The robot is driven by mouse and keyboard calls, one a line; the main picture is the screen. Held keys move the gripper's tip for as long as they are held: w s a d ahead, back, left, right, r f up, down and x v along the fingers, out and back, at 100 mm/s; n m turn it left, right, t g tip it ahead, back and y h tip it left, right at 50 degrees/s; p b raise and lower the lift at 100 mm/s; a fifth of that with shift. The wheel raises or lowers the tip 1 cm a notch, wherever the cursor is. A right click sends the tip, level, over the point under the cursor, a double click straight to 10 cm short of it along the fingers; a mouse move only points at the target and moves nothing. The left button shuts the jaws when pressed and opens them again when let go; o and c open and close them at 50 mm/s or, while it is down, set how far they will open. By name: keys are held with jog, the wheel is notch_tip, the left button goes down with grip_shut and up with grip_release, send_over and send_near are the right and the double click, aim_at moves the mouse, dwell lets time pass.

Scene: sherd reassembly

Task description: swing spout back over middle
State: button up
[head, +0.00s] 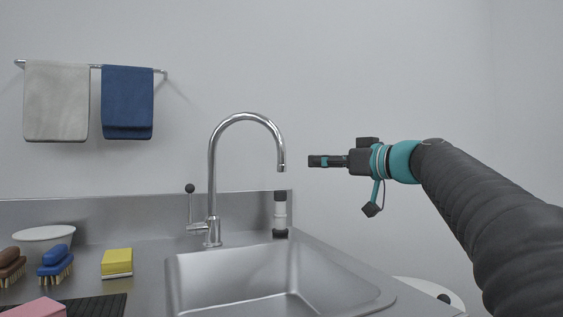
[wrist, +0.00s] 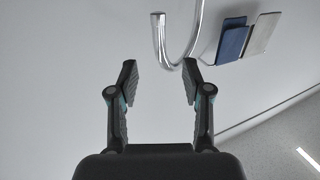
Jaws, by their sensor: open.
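The chrome gooseneck spout (head: 248,118) rises from the faucet base (head: 212,232) behind the sink, and its tip hangs over the right part of the basin (head: 275,280). My gripper (head: 312,161) is to the right of the spout tip, at about its height in the head view, and apart from it. In the wrist view the curved spout (wrist: 158,40) shows beyond the fingers, near the top. My gripper (wrist: 160,80) is open there with nothing between its fingers.
A faucet lever (head: 190,205) stands left of the spout. A yellow sponge (head: 117,262), brushes (head: 55,264) and a white bowl (head: 44,236) are on the left counter. Towels (head: 127,102) hang on the wall.

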aim_at(285, 160)
jog(key=p+x, duration=0.3)
jog(key=x, duration=1.1)
grip_shut()
